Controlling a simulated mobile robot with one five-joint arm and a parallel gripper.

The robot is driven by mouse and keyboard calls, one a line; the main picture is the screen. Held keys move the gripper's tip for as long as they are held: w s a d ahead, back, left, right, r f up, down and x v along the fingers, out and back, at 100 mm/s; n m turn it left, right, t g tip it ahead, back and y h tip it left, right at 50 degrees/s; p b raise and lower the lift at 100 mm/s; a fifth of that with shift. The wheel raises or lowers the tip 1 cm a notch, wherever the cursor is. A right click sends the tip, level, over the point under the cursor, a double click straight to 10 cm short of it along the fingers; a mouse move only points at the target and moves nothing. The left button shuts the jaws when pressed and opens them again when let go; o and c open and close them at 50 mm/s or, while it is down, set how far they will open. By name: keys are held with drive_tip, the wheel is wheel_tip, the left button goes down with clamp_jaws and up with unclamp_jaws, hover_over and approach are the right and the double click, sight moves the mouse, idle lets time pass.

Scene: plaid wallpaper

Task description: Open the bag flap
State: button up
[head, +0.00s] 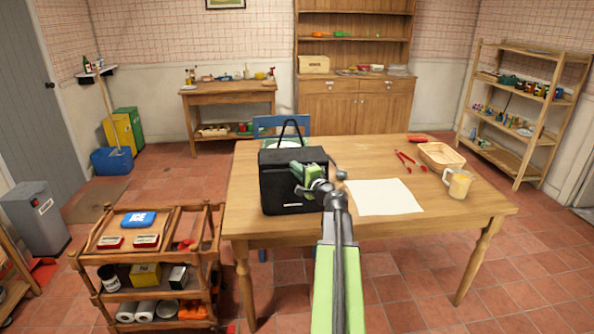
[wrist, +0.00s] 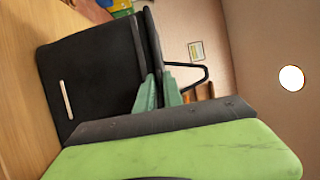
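A black bag (head: 280,185) stands upright on the wooden table, with a looped handle (head: 290,128) above it. A small pale label marks its lower front. In the wrist view the bag (wrist: 90,80) appears turned sideways, its flap (wrist: 149,40) a dark strip along its top side. My green gripper (head: 312,176) is at the bag's upper right front, covering part of it. In the wrist view its fingers (wrist: 160,92) are slightly apart at the flap's edge, with dark material between them. I cannot tell whether they press on it.
White paper (head: 384,197) lies right of the bag. A mug (head: 459,184), a wooden tray (head: 441,156) and red-handled tools (head: 405,161) are farther right. A blue chair (head: 265,125) stands behind the table. A loaded wooden cart (head: 103,247) is at the left.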

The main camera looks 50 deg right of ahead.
drive_tip(key=shift+s+d, duration=0.15)
clamp_jaws()
drive_tip(key=shift+d, duration=0.1)
drive_tip(key=shift+s+d, duration=0.1)
idle(0.7)
